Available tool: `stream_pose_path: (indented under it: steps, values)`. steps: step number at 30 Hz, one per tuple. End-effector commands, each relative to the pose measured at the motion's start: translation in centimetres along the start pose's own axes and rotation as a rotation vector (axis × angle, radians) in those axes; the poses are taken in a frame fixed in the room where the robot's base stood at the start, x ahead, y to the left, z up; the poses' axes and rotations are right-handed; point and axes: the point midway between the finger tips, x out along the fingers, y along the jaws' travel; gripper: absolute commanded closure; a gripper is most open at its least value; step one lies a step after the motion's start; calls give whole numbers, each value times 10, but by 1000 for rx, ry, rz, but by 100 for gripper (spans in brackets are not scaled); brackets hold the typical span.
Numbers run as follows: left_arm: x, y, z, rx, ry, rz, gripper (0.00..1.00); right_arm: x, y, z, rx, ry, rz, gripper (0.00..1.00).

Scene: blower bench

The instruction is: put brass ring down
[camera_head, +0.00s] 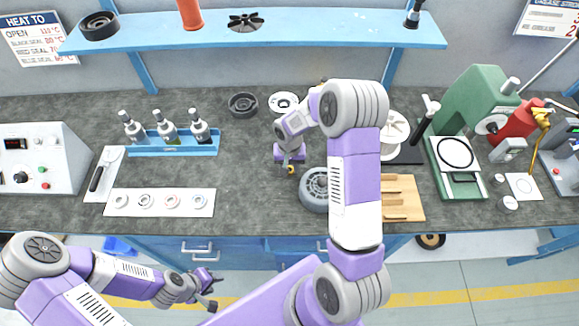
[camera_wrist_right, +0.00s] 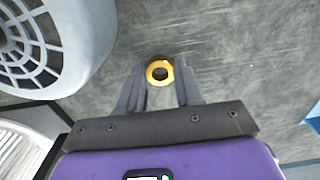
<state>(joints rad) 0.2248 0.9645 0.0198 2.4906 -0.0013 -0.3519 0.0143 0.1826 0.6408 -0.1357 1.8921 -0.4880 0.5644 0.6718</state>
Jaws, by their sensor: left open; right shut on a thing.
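The brass ring (camera_wrist_right: 159,72) is a small yellow ring between the fingertips of my right gripper (camera_wrist_right: 160,85) in the right wrist view. The fingers are shut on it, with the dark bench top behind it; I cannot tell whether it touches the bench. In the head view my right gripper (camera_head: 290,168) points down over the middle of the bench, left of a grey fan housing (camera_head: 312,190), with the ring a tiny yellow spot at its tips. My left gripper (camera_head: 208,290) is open and empty, low in front of the bench.
The grey bench top (camera_head: 250,190) is clear left of the right gripper. A blue bottle rack (camera_head: 175,150) and a white mat with several rings (camera_head: 160,212) lie further left. A wooden block (camera_head: 405,185) and a green press (camera_head: 480,100) stand to the right.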

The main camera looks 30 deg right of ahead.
Motion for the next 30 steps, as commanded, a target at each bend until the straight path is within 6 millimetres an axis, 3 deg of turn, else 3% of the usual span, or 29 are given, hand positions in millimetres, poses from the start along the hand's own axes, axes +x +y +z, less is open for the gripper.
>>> stream_pose_path:
  steps: [10,11,15,25,30]
  values:
    - [7,-3,0,0,0,0,57,8,0,0,-1,0,1,100]
    - [6,-2,0,0,0,0,57,7,0,0,-1,0,1,61]
    - [6,-2,0,0,0,0,57,6,0,0,-1,-1,1,40]
    - [4,-1,0,0,0,0,57,4,0,0,-1,-1,0,40]
    - [-4,1,0,0,0,0,57,-16,0,-1,-1,3,-1,40]
